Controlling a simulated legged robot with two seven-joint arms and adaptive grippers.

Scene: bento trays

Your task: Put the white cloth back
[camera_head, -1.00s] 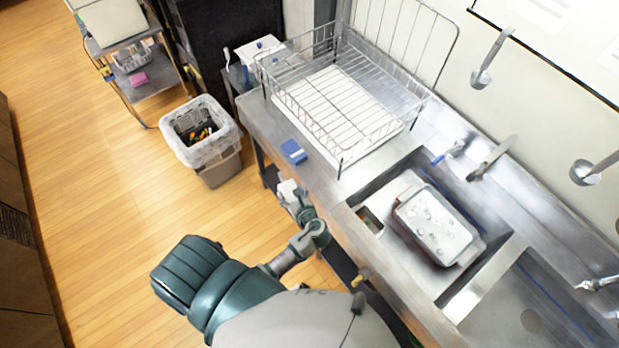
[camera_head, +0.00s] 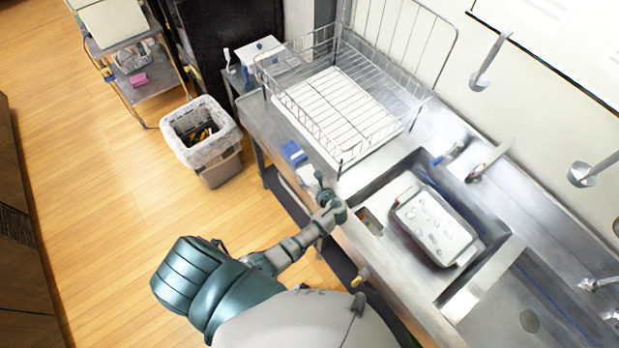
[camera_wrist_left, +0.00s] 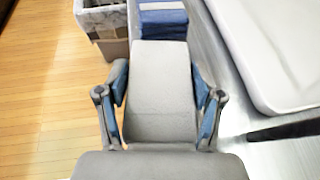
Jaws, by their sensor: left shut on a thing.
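My left gripper (camera_head: 316,188) is over the front edge of the metal counter (camera_head: 262,122), left of the sink. In the left wrist view the two fingers of the gripper (camera_wrist_left: 160,103) are closed on the sides of a flat white cloth (camera_wrist_left: 161,75). The white cloth (camera_head: 306,177) also shows as a small pale patch at the gripper's tip in the head view. A blue folded cloth (camera_head: 293,151) lies on the counter just beyond it. In the wrist view this blue cloth (camera_wrist_left: 162,18) is right ahead of the white one; I cannot tell whether they touch. My right gripper is not in view.
A wire dish rack (camera_head: 340,160) with a white tray (camera_head: 360,97) stands right behind the blue cloth. A wet lidded container (camera_head: 437,228) sits in the sink. A lined bin (camera_head: 217,168) stands on the floor at left.

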